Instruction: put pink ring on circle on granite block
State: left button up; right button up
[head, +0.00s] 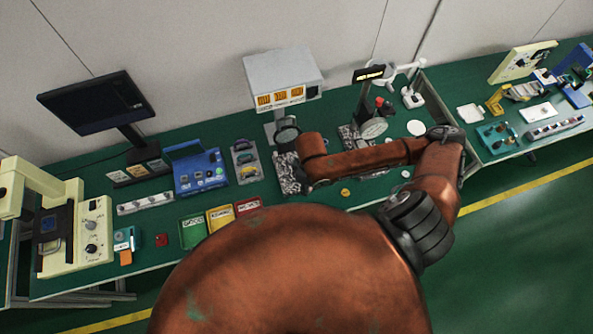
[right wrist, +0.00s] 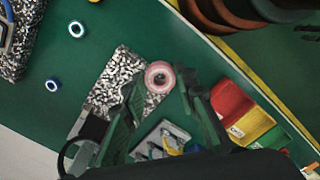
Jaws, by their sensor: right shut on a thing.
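The pink ring (right wrist: 149,76) is between the fingertips of my right gripper (right wrist: 160,80) in the right wrist view. The gripper is shut on it. The ring is over one end of a black-and-white speckled granite block (right wrist: 112,82); I cannot tell whether it touches the block. No circle can be made out on the block, and the ring and fingers cover part of it. In the head view my right arm reaches in over the granite block (head: 285,172), and the ring cannot be made out. My left gripper is not in view.
Two blue-and-white rings (right wrist: 76,29) lie on the green bench beside the block. Another speckled block (right wrist: 14,58) is at the upper left. Red, yellow and green bins (head: 248,206) stand near the front edge. A grey display unit (head: 283,77) stands behind the block.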

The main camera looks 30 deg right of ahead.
jog(key=w+f, duration=0.2)
jog(key=w, duration=0.1)
jog(key=w+d+f, duration=0.1)
jog(key=w+f, duration=0.2)
jog(key=w, duration=0.1)
jog(key=w+d+f, duration=0.1)
jog(key=w+f, duration=0.2)
jog(key=w, duration=0.1)
jog(key=shift+w+d+f, duration=0.1)
jog(key=shift+d+f, duration=0.05)
jog(key=shift+d, duration=0.05)
jog(key=shift+w+f, duration=0.2)
jog(key=shift+f, duration=0.05)
jog(key=shift+w+d+f, duration=0.1)
jog(key=shift+f, duration=1.55)
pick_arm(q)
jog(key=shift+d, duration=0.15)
pick_arm(e)
jog(key=o, duration=0.6)
jog(key=shift+f, duration=0.1)
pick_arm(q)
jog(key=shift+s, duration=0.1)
pick_arm(e)
jog(key=o, duration=0.5)
jog(key=shift+c, duration=0.2)
